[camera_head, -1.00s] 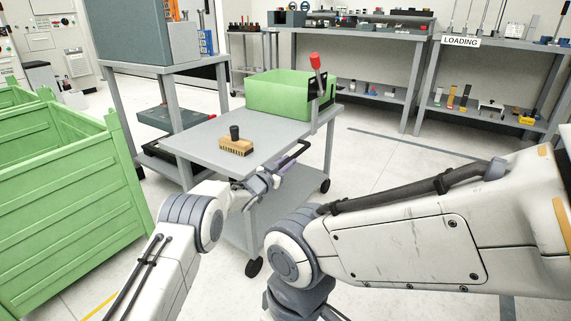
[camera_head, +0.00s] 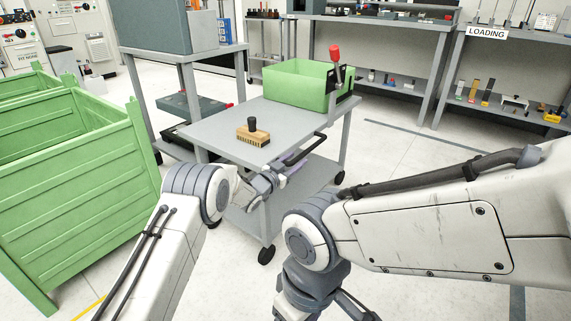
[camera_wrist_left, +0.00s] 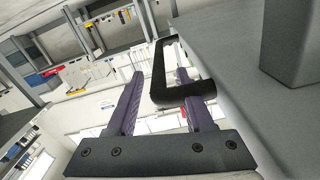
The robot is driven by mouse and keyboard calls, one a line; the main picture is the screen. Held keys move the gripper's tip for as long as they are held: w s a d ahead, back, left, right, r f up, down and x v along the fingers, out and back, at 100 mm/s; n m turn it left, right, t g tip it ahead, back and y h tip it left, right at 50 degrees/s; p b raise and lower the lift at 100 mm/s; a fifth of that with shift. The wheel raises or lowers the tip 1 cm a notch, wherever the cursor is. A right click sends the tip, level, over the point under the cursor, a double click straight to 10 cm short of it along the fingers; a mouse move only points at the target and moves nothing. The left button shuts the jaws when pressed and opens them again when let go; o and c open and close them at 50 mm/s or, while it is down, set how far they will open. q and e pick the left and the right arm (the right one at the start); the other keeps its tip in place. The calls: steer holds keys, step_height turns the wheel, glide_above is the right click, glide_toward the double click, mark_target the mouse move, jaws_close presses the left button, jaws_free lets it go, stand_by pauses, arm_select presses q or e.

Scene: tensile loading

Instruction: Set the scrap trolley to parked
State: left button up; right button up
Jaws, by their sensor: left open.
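The scrap trolley (camera_head: 205,127) is a grey two-shelf cart on dark castors, with a black loop handle (camera_head: 307,150) on its near right side. A red-knobbed lever (camera_head: 335,54) stands upright beside the green bin at its far end. My left gripper (camera_head: 287,167) is open at the handle. In the left wrist view, the outer bar of the handle (camera_wrist_left: 159,78) appears between the two purple fingers of the gripper (camera_wrist_left: 163,100), not gripped. Contact is unclear. My right arm comes in from the right; its gripper is not visible.
The green bin (camera_head: 290,88) and a brush with a black knob (camera_head: 253,134) are on the trolley top. Large green crates (camera_head: 75,190) stand left. A grey bench (camera_head: 222,52) is behind left; shelving (camera_head: 400,22) lines the back. Floor is open on the right.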

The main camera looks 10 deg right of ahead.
arm_select(q)
steer(key=shift+p+v, duration=0.85)
steer(key=shift+v, duration=1.95)
steer(key=shift+r, duration=0.1)
steer(key=shift+d+r, duration=0.2)
steer(key=shift+r, duration=0.15)
steer(key=n+g+y+p, duration=0.1)
steer(key=n+g+y, duration=0.25)
steer(key=y, duration=0.25)
glide_toward(290, 164)
steer(key=s+d+r, duration=0.2)
steer(key=s, duration=0.4)
steer(key=s+a+r+g+y+p, duration=0.1)
steer(key=s+a+g+y, duration=0.2)
steer(key=s, duration=1)
steer(key=s+a+r+g, duration=0.1)
steer(key=s+a+g, duration=0.3)
steer(key=s, duration=0.9)
steer(key=s+a+g+y+p, duration=0.1)
steer(key=s+a+g+y, duration=0.15)
steer(key=s+a, duration=0.65)
steer(key=s+d+r+p, duration=0.1)
steer(key=r+p, duration=1.8)
steer(key=s+d+r+p, duration=0.2)
steer(key=r+p, duration=1.7)
steer(key=shift+s+d, duration=0.15)
steer(key=shift+s, duration=0.05)
